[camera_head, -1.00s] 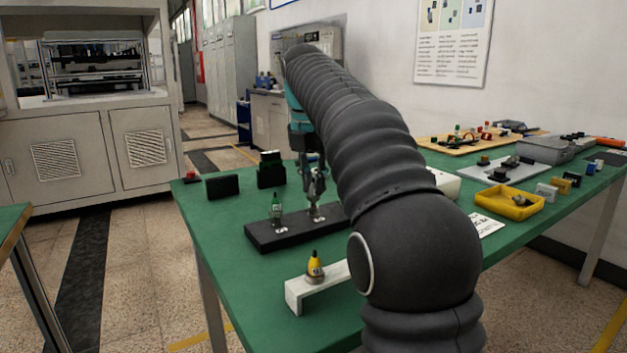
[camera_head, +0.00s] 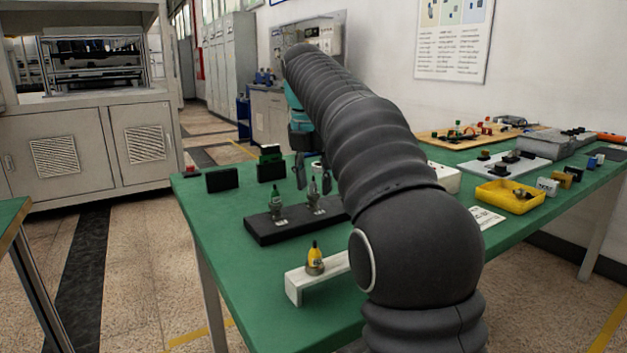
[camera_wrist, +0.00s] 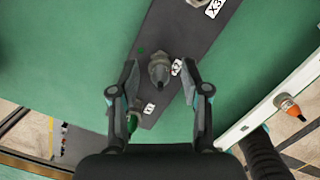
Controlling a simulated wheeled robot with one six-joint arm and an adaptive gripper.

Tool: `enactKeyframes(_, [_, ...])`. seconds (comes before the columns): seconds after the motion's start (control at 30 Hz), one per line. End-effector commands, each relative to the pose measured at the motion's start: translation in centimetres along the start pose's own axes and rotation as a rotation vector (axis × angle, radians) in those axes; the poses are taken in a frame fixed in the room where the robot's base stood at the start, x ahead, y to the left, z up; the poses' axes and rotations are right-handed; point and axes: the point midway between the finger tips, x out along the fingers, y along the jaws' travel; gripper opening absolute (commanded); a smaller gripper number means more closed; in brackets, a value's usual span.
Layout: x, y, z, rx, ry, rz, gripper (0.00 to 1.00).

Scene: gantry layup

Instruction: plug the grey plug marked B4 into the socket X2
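A grey plug (camera_wrist: 159,72) stands upright at the socket labelled X2 on the black socket bar (camera_wrist: 190,40); its B4 mark is not legible. The grey plug also shows in the head view (camera_head: 314,190). My gripper (camera_wrist: 160,88) is open, one finger on each side of the grey plug, with gaps between. In the head view my gripper (camera_head: 312,178) has its fingers spread at the plug. A green plug (camera_wrist: 132,122) stands at X1, partly hidden by the left finger.
A yellow plug (camera_head: 315,258) stands on a white bracket (camera_head: 294,288) at the table's front. Dark blocks (camera_head: 222,180) stand behind the bar. A yellow tray (camera_head: 482,195) and other parts lie to the right. Green table left of the bar is clear.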

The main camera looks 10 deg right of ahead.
Motion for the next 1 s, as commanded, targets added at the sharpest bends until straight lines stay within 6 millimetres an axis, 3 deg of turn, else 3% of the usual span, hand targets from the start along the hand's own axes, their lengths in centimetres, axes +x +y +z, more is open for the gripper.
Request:
enactKeyframes(0.23, [-0.7, 0.0, 0.0, 0.0, -0.001, 0.001, 0.47])
enactKeyframes(0.6, [-5.2, 0.1, 0.0, 0.0, -0.002, 0.001, 0.47])
enactKeyframes(1.0, [-7.3, 0.0, 0.0, 0.0, -0.001, 0.001, 0.47])
